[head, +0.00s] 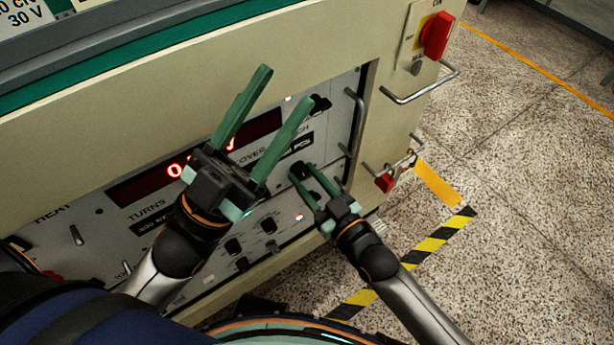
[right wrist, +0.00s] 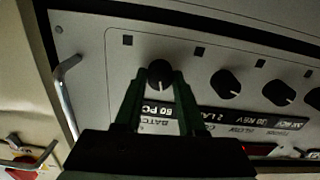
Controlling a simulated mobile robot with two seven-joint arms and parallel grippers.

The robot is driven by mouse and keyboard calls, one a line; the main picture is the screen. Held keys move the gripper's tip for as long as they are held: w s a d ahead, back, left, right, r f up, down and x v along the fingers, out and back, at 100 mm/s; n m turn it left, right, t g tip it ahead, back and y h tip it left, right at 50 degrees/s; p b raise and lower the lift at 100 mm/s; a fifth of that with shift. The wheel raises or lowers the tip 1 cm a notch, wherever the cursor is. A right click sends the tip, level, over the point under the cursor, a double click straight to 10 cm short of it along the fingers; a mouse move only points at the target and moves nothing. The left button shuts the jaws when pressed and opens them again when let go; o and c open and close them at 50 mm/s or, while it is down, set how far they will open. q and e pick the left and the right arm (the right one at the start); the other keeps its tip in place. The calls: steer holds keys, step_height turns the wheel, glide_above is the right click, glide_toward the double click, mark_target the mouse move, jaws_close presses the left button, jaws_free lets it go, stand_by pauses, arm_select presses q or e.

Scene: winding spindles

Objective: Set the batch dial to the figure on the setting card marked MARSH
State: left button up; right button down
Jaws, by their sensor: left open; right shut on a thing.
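My left gripper (head: 286,86) is open and empty, raised in front of the panel. I see no card that reads MARSH.
More black knobs (right wrist: 225,84) sit beside the dial. A red display (head: 130,190) is partly hidden by my left gripper. Metal handles (head: 355,120), a red padlock (head: 386,182) and a red switch (head: 437,36) are at the right.

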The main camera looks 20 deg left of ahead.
steer(key=shift+m, duration=0.4)
steer(key=m+p, duration=0.1)
steer(key=m, duration=0.1)
steer(key=shift+m, duration=0.4)
steer(key=m, duration=0.3)
steer(key=shift+m+p, duration=0.3)
steer(key=shift+p, duration=0.05)
steer(key=m, duration=0.5)
steer(key=shift+f+m+b, duration=0.1)
steer(key=shift+m+b, duration=0.2)
steer(key=m+b, duration=0.1)
steer(key=m, duration=0.4)
steer(key=c, duration=0.5)
jaws_free()
